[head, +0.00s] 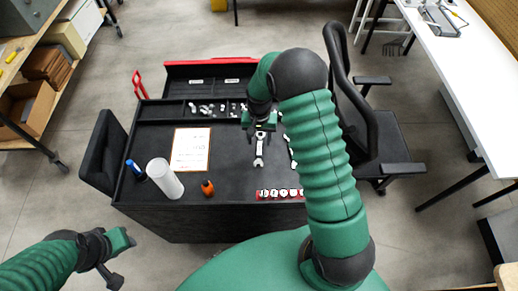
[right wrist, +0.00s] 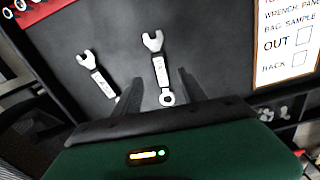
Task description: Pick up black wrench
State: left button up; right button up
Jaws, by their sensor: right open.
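A pale silver wrench with a label on its handle (right wrist: 157,62) lies flat on the dark cart top, also seen in the head view (head: 259,156). A second similar wrench (right wrist: 94,77) lies beside it, partly hidden by my arm in the head view (head: 292,153). Neither looks plainly black. My right gripper (right wrist: 166,78) is open above the first wrench, whose lower part shows between the fingers; it also shows in the head view (head: 260,124). I cannot tell whether it touches. My left gripper (head: 122,258) is away at the lower left; its jaw opening is unclear.
The cart top (head: 225,160) also holds a paper checklist (head: 190,149), a white cylinder (head: 165,179), an orange bottle (head: 207,188) and a red strip of round pieces (head: 279,194). Small parts lie in the rear tray (head: 170,112). A black chair (head: 390,135) stands close on the right.

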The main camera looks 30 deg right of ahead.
aim_at(259, 149)
notch_tip(259, 149, down, 2)
jog(key=shift+d+f, duration=0.1)
jog(key=f, duration=0.1)
jog(key=f+p, duration=0.1)
jog(key=f, duration=0.1)
jog(key=w+f, duration=0.1)
jog(key=f, duration=0.1)
jog(key=shift+d, duration=0.2)
jog(key=shift+s, duration=0.15)
grip_shut()
